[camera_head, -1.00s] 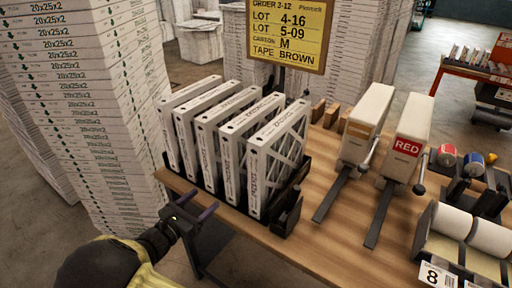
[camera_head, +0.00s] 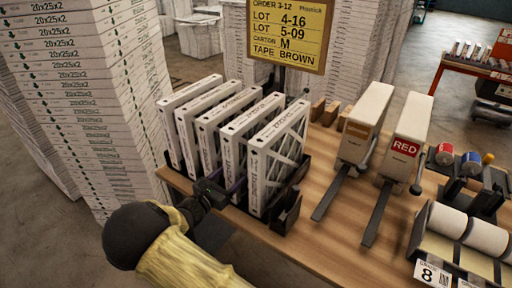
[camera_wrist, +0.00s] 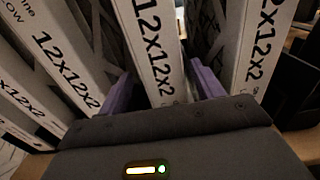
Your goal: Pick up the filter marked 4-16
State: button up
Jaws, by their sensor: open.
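Several white boxed filters stand upright side by side in a black rack (camera_head: 284,222) on the wooden table. Their spine print is too small to read in the head view, so I cannot tell which is marked 4-16. My gripper (camera_head: 222,187) is open at the near side of the rack. In the wrist view its purple fingers (camera_wrist: 160,88) lie on either side of one filter (camera_wrist: 153,45) printed "12x12x2", second from the right. This seems to be the filter (camera_head: 232,158) second from the right in the head view. The fingertips are partly hidden between the filters.
An order sign (camera_head: 289,33) behind the rack reads lot 4-16, lot 5-09, carton M, tape brown. Neighbouring filters (camera_wrist: 262,45) stand close on both sides. Tall box stacks (camera_head: 75,100) are at left. Two upright white units, one with a red label (camera_head: 404,147), stand right of the rack.

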jog(key=shift+w, duration=0.1)
jog(key=p+x, duration=0.2)
jog(key=x, duration=0.2)
jog(key=shift+d, duration=0.35)
jog(key=shift+w+d+f, duration=0.1)
jog(key=shift+w+d, duration=0.1)
jog(key=shift+w, duration=0.1)
jog(key=shift+s+a, duration=0.1)
jog(key=c, duration=1.1)
